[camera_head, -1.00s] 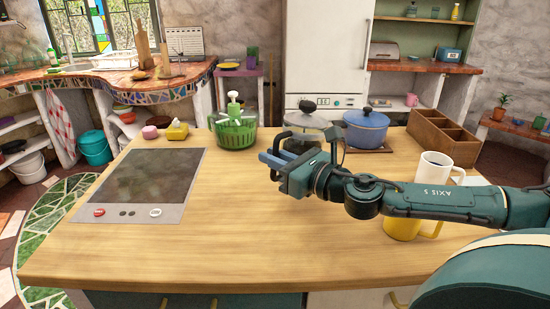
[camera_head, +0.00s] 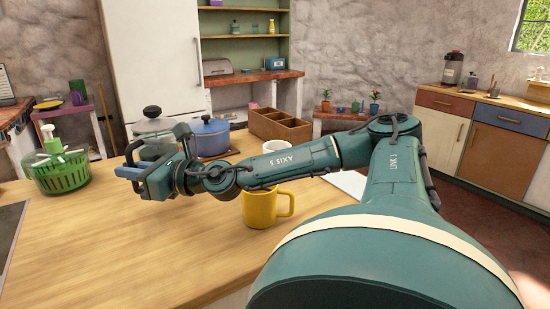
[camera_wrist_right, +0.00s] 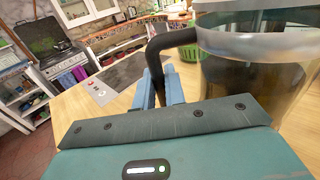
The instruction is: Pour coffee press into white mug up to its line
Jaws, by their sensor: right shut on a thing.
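The coffee press (camera_head: 155,127) stands on the counter, a clear glass jug with a dark knob on its lid; my arm hides its lower part. It also shows large at the right of the right wrist view (camera_wrist_right: 262,75), with dark coffee inside. My right gripper (camera_head: 130,172) is shut on its black handle, which runs between the blue fingers in the right wrist view (camera_wrist_right: 160,88). The white mug (camera_head: 243,164) stands behind my right forearm, mostly hidden; its line and contents do not show. My left gripper is out of view.
A yellow mug (camera_head: 259,209) stands in front of my right forearm. A blue pot (camera_head: 210,138) and a wooden divided box (camera_head: 281,125) stand at the back. A green basket (camera_head: 62,174) is at the left. The front left counter is clear.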

